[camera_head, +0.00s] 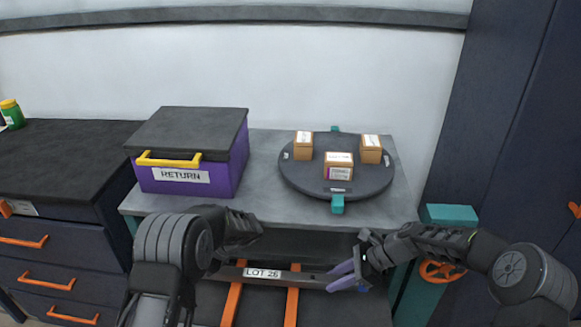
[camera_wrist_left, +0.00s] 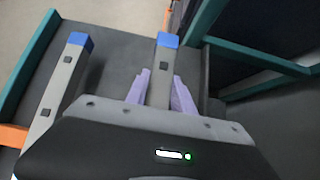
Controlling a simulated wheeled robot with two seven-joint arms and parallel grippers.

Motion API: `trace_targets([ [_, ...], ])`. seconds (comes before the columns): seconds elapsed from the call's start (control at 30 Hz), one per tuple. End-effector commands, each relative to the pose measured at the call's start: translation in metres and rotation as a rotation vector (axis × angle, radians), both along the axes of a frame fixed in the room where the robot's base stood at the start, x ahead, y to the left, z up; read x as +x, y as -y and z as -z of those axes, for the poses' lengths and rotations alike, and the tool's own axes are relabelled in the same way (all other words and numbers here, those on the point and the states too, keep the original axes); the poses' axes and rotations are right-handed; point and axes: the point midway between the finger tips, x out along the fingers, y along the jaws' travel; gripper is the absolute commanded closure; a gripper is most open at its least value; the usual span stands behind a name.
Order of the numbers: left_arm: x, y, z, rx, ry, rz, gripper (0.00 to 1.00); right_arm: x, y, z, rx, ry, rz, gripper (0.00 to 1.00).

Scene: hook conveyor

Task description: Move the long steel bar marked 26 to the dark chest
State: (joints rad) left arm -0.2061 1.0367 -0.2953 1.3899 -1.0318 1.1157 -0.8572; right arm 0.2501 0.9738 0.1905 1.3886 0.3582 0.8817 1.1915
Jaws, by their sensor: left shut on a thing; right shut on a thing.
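The long steel bar with a LOT 26 label (camera_head: 262,273) lies level across the front of the bench, below its top. My right gripper (camera_head: 346,274), with purple fingers, is shut on the bar near its right end. My left gripper is hidden behind my left arm in the head view. In the left wrist view my left gripper (camera_wrist_left: 160,88) is shut around a grey bar with a blue end cap (camera_wrist_left: 167,40). The dark chest (camera_head: 65,245), with orange drawer handles, stands at the left.
A second blue-ended bar (camera_wrist_left: 62,85) lies beside the held one. Orange rails (camera_head: 292,303) run under the labelled bar. On the grey bench (camera_head: 265,150) are a purple RETURN box (camera_head: 210,180) and a dark turntable (camera_head: 300,180) with 3 small boxes. The chest top (camera_head: 60,155) is mostly clear.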

Motion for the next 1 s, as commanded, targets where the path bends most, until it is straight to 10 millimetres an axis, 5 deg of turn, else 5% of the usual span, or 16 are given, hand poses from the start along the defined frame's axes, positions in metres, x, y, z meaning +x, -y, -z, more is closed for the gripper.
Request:
trace_targets([
  [0.47,-0.017,0.0,-0.009,0.001,0.001,0.001,1.0,-0.017,0.0,-0.009,0.001,0.001,0.0,1.0],
  [1.0,-0.081,0.0,-0.035,0.001,0.001,0.001,1.0,-0.081,0.0,-0.036,0.0,0.002,0.001,1.0],
])
